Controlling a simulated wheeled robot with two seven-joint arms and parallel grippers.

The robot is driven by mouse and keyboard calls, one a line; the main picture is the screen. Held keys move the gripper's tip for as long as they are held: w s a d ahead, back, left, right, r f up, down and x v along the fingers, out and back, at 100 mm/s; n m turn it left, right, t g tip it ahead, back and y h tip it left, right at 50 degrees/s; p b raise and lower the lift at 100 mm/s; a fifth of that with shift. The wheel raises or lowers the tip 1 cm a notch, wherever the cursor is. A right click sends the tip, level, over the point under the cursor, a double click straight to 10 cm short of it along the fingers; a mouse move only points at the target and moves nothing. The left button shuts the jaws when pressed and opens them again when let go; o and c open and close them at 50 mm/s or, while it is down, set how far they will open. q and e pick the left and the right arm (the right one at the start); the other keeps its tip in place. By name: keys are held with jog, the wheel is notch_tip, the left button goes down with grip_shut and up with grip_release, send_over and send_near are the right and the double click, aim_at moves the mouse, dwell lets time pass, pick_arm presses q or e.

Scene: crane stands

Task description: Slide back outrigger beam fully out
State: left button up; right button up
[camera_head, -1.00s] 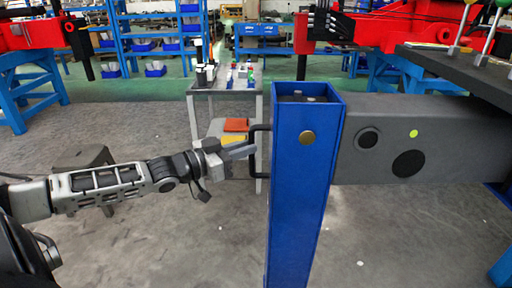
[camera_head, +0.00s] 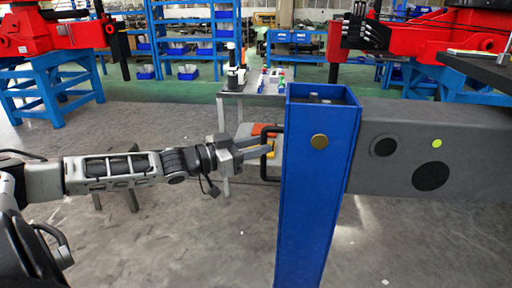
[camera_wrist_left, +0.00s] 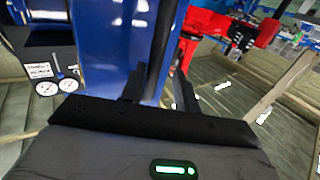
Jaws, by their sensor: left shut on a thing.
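The back outrigger beam (camera_head: 400,150) is a dark grey box beam running in from the right, with round black marks and a yellow-green dot. Its left end meets an upright blue post (camera_head: 318,200) with a brass-coloured bolt. A black handle (camera_head: 264,172) stands out from the post's left side. My left gripper (camera_head: 264,147) is shut on this handle, and the arm reaches in from the left. In the left wrist view the dark fingers (camera_wrist_left: 158,88) close around the black handle bar (camera_wrist_left: 160,45), before the blue post (camera_wrist_left: 105,50). My right gripper is not in view.
A dark surface (camera_head: 480,68) with tools lies at the upper right, above the beam. A small cart (camera_head: 255,90) with bottles stands behind the post. Red crane parts on blue stands (camera_head: 55,85) are behind.

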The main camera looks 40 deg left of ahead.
pick_arm(q)
jog(key=shift+w+a+r, duration=0.1)
jog(key=shift+a+r, duration=0.05)
jog(key=shift+a, duration=0.2)
jog(key=p+v, duration=1.1)
jog(key=v, duration=0.5)
jog(key=shift+d, duration=0.25)
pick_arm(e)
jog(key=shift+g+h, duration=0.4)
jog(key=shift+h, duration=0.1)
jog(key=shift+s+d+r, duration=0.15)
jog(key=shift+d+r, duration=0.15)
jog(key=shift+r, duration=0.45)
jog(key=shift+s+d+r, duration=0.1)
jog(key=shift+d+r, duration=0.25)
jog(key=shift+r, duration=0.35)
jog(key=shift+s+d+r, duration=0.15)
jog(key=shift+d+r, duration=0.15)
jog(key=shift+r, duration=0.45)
